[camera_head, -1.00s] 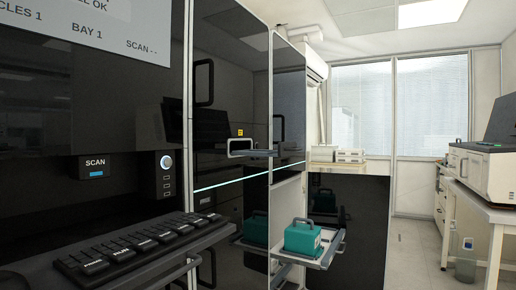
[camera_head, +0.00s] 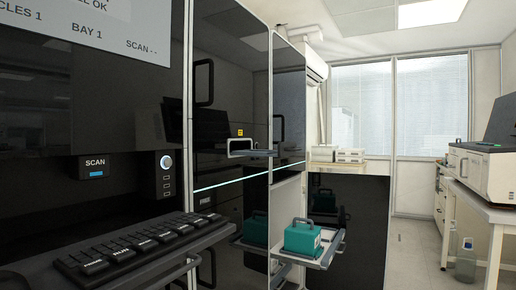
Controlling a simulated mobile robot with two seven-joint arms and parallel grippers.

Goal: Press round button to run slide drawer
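The round button (camera_head: 166,162) is pale with a light ring and sits at the top of a small dark panel (camera_head: 166,182) on the black cabinet front, above the keyboard's right end. A slide drawer (camera_head: 251,153) with a pale front sticks out of the middle cabinet section, right of the button. A lower tray (camera_head: 328,257) is pulled out of the right section and carries a teal box with a handle (camera_head: 302,236). Neither of my grippers shows in the head view.
A black keyboard (camera_head: 140,243) on a shelf juts out below the button. A SCAN unit (camera_head: 95,167) is left of it. A screen (camera_head: 95,28) is above. Dark door handles (camera_head: 204,82) stand out from the cabinet.

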